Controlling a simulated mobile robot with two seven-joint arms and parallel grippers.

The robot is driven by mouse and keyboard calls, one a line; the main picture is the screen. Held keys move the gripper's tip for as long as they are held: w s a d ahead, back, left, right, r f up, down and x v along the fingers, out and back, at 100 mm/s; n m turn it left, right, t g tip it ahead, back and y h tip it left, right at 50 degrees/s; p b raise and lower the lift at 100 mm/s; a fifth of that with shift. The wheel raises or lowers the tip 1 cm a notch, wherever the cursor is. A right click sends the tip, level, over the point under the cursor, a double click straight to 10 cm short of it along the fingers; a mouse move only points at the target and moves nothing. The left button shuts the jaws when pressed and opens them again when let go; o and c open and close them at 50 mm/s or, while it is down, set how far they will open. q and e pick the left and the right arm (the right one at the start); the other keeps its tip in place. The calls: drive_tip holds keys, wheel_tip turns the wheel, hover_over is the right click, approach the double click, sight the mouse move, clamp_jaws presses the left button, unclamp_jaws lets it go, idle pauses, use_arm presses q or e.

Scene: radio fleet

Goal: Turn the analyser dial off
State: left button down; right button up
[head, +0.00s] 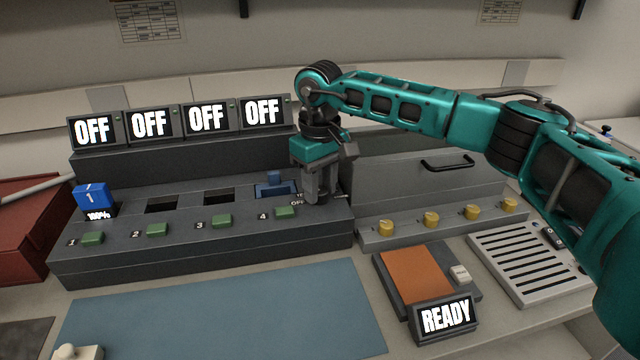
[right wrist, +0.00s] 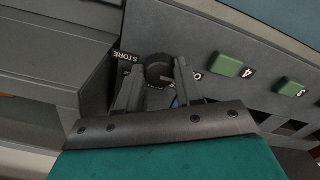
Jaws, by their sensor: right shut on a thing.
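The analyser dial (right wrist: 160,70) is a dark round knob, seen in the right wrist view between the two fingers of my right gripper (right wrist: 157,82). The fingers are shut on it. The label STORE shows on one side of it, and another label on the other side is mostly covered by a finger. In the head view my right gripper (head: 316,192) points down at the right end of the dark console (head: 200,262). There it hides the dial, and an OFF label shows just left of the fingers. The dial's exact setting cannot be told. My left gripper is not in view.
Several screens (head: 148,124) reading OFF stand along the console's back. Green buttons (head: 222,221) line its front, near a blue block marked 1 (head: 90,198). A grey unit with yellow knobs (head: 431,219) stands right of the gripper. A READY display (head: 446,316) stands in front.

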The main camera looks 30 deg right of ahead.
sight(320, 191)
drive_tip(key=o, duration=1)
drive_tip(key=shift+o, duration=0.2)
wheel_tip(320, 191, up, 13)
drive_tip(key=shift+p, duration=0.45)
drive_tip(key=shift+s, duration=0.1)
